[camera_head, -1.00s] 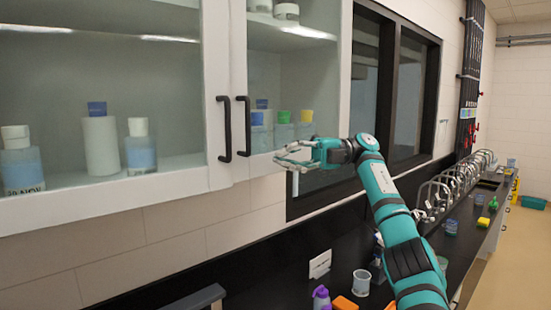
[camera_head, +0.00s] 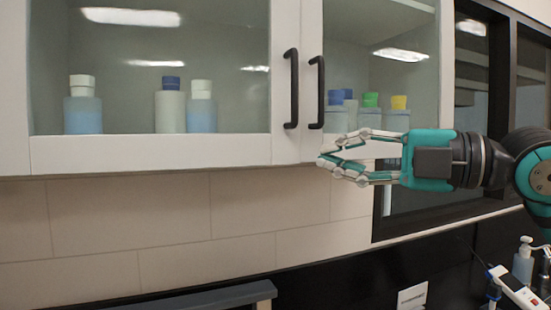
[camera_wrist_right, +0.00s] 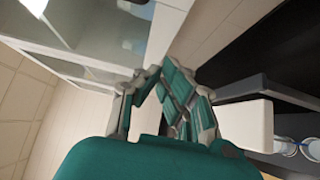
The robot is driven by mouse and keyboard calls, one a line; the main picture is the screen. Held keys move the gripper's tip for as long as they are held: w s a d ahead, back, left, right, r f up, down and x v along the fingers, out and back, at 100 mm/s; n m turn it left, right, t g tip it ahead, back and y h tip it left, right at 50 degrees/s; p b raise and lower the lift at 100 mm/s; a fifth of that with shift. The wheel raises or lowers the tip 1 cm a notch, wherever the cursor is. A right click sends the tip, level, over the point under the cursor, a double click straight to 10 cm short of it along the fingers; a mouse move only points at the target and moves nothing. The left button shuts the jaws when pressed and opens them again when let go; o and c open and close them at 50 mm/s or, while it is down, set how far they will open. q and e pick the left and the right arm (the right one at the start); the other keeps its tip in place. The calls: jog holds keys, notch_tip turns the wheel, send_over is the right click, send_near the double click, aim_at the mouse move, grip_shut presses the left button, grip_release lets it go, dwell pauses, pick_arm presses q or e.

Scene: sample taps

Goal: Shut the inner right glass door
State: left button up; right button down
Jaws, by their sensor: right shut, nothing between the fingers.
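The right glass door (camera_head: 312,22) of the white wall cabinet carries a black bar handle (camera_head: 317,92). It looks in line with the left glass door (camera_head: 150,153) or nearly so; a small gap cannot be ruled out. The two handles stand close together. My right gripper (camera_head: 323,161) is shut and empty, its fingertips pointing left just below the right handle, in front of the door's lower left corner. Whether they touch the door cannot be told. In the wrist view the shut fingers (camera_wrist_right: 152,74) lie near the cabinet's underside. My left gripper is not in view.
Several bottles stand behind the glass, including a blue-capped one (camera_head: 171,105). The left door's handle (camera_head: 291,88) is close by. A dark window frame (camera_head: 505,100) is at the right. Below are tiled wall (camera_head: 170,220) and a dark counter area with a pump bottle (camera_head: 523,262).

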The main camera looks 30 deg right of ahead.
jog(key=p, duration=0.5)
send_near(238, 150)
jog(key=a, duration=0.3)
jog(key=w, duration=0.1)
jog(key=w+p, duration=0.2)
jog(key=shift+a+r, duration=0.2)
jog(key=shift+a, duration=0.05)
jog(key=shift+w+d+f, duration=0.2)
jog(key=shift+w, duration=0.25)
jog(key=shift+a, duration=0.1)
